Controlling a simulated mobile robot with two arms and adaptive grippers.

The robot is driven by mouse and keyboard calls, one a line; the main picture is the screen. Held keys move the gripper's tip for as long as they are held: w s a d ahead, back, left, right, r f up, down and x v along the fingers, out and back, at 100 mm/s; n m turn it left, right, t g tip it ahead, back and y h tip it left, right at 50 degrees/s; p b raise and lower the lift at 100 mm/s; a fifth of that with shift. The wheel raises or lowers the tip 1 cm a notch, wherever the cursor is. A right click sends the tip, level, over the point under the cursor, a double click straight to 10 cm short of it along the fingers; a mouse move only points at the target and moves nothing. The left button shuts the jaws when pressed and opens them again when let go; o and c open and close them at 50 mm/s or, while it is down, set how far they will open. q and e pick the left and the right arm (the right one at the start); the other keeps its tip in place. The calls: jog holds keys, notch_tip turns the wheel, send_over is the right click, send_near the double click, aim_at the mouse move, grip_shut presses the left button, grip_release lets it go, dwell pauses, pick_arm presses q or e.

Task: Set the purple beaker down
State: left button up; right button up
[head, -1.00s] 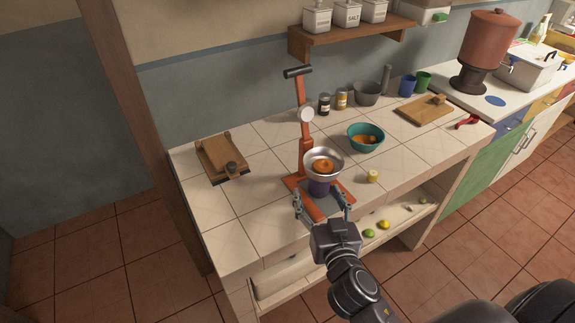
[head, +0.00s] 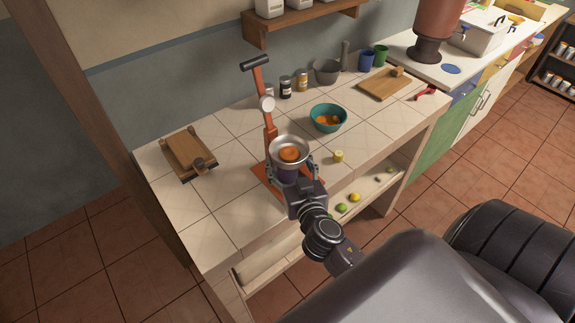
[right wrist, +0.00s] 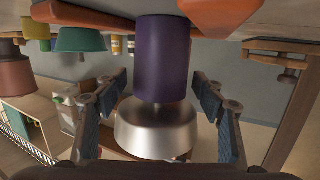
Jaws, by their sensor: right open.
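The purple beaker (head: 286,173) stands upright on the orange-red base (head: 259,180) of the juice press, below its metal bowl (head: 275,147). An orange half (head: 289,154) lies in the bowl. My right gripper (head: 293,173) is open, with one finger on each side of the beaker and bowl area. In the right wrist view, which is upside down, the beaker (right wrist: 160,60) and the metal bowl (right wrist: 157,130) show between the open fingers, with gaps on both sides. My left gripper is not in view.
A teal bowl (head: 328,118) of orange pieces and a yellow item (head: 339,156) stand right of the press. A wooden tool (head: 188,153) lies at left. Jars and cups line the wall. The front left tiles are clear. Fruit lies on the lower shelf.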

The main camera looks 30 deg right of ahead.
jog(key=shift+w+f, duration=0.1)
jog(key=shift+w, duration=0.1)
jog(key=c, duration=1.4)
jog(key=shift+o, duration=0.2)
